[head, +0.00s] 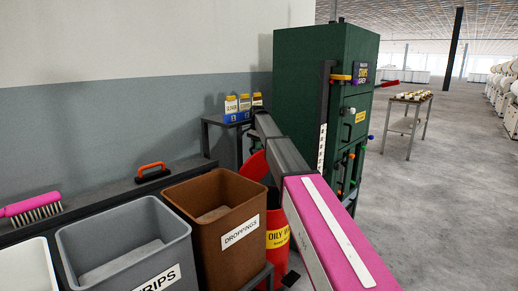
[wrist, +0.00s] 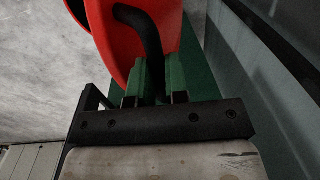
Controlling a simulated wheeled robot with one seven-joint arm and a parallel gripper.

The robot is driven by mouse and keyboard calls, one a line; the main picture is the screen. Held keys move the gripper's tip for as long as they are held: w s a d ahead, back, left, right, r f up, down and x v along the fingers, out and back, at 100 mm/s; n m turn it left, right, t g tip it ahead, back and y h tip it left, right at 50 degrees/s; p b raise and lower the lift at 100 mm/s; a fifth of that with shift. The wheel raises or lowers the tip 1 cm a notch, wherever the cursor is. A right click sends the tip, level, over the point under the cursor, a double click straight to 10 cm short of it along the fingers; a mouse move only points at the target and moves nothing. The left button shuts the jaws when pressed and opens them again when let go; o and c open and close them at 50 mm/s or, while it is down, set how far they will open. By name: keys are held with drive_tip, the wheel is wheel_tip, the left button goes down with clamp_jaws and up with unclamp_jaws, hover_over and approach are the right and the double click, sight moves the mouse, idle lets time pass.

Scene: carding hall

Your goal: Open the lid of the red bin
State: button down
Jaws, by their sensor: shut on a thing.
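The red bin (head: 277,240), with a yellow label reading "OILY", stands right of the brown bin, partly hidden by my arm. Its red lid (head: 256,166) shows above it as a tilted, raised disc, partly covered by the brown bin and my arm. In the wrist view the red lid (wrist: 106,38) carries a curved black handle (wrist: 146,36). My gripper (wrist: 155,78) has its green fingers on either side of this handle and is shut on it. The fingers are hidden in the head view.
The brown "DROPPINGS" bin (head: 215,213) and a grey bin (head: 125,240) stand to the left. A dark green cabinet (head: 300,90) stands close behind at right. A small table (head: 212,140) with cartons is by the wall. Open floor (head: 440,200) lies to the right.

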drive_tip(key=shift+f, duration=0.15)
drive_tip(key=c, duration=1.1)
unclamp_jaws()
drive_tip(key=r, duration=1.1)
drive_tip(key=shift+s+d, duration=0.2)
drive_tip(key=shift+s+f, duration=0.1)
